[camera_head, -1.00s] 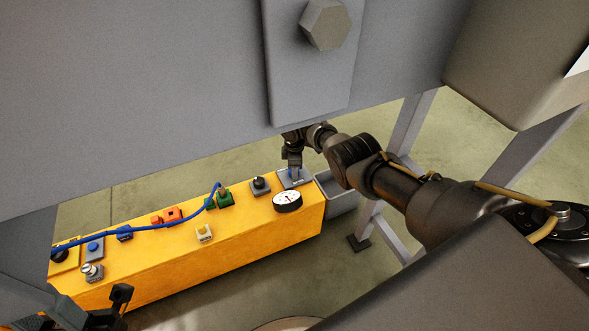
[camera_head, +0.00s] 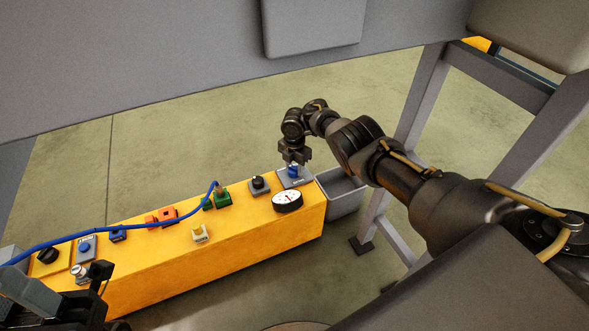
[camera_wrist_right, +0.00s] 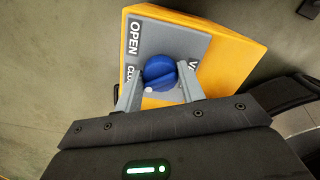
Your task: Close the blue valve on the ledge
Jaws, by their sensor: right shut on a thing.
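The blue valve (camera_head: 294,170) is a round knob on a grey plate at the right end of the yellow ledge (camera_head: 255,235). In the right wrist view the knob (camera_wrist_right: 160,73) has a raised bar across it, and the plate (camera_wrist_right: 150,38) reads OPEN, with further lettering partly hidden by the fingers. My right gripper (camera_wrist_right: 160,95) reaches down from above and is shut on the knob, one finger on each side. It also shows in the head view (camera_head: 294,158). My left gripper (camera_head: 98,275) is at the lower left by the ledge; its jaw opening is unclear.
A white gauge (camera_head: 287,199) sits close to the valve plate, and a black knob (camera_head: 258,183) is left of it. A blue cable (camera_head: 110,228) runs to a green socket (camera_head: 222,198). A grey bin (camera_head: 343,192) stands at the ledge's right end, beside a grey frame leg.

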